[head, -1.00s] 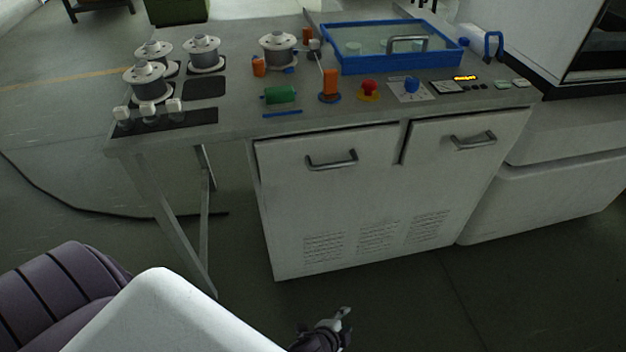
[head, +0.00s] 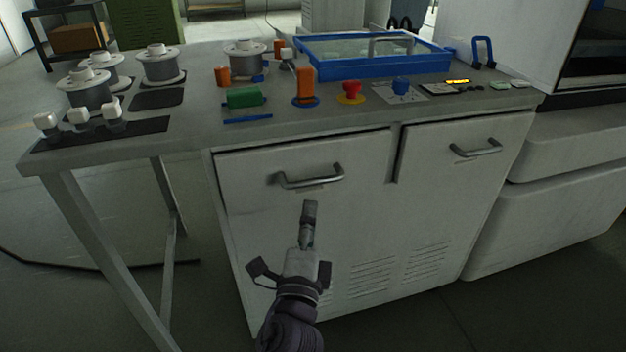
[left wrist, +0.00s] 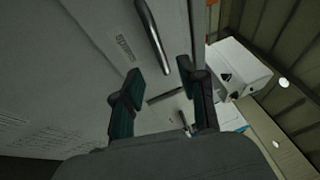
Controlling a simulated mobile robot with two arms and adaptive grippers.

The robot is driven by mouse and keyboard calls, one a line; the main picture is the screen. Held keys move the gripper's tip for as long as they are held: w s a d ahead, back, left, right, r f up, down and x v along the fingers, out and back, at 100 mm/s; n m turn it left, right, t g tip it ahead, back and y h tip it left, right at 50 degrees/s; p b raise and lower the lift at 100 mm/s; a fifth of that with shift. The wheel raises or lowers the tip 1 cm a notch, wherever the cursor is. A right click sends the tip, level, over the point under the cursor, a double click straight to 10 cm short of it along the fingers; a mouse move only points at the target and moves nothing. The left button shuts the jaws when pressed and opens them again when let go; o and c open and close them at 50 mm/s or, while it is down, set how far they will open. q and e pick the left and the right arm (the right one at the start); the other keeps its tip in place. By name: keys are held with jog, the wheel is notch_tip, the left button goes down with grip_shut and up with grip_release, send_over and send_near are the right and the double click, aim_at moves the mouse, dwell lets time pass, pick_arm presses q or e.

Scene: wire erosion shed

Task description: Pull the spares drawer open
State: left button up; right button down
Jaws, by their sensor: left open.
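The spares drawer (head: 245,176) is the left front in the grey bench, with a dark gap along its top edge; it looks shut. Its metal bar handle (head: 312,179) is near the top of the front. In the left wrist view the handle (left wrist: 152,36) is at the top, beside a label reading "spares" (left wrist: 125,47). My left gripper (head: 309,212) is just below the handle in the head view, pointing up towards it. In the left wrist view its two fingers (left wrist: 161,76) are apart with nothing between them, and the handle is beyond the tips. My right gripper is out of view.
A second front (head: 455,170) with its own handle (head: 476,148) is to the right. The bench top (head: 200,121) carries spools, a green block, a red button and a blue-framed tray (head: 335,72). Clear floor lies in front of the right front.

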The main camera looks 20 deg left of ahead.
aim_at(315, 182)
pick_arm(q)
jog(key=x, duration=0.9)
jog(key=shift+w+a, duration=0.1)
jog(key=shift+w, duration=0.3)
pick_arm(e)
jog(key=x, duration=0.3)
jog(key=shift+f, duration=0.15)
pick_arm(q)
jog(key=shift+c, duration=0.3)
grip_shut()
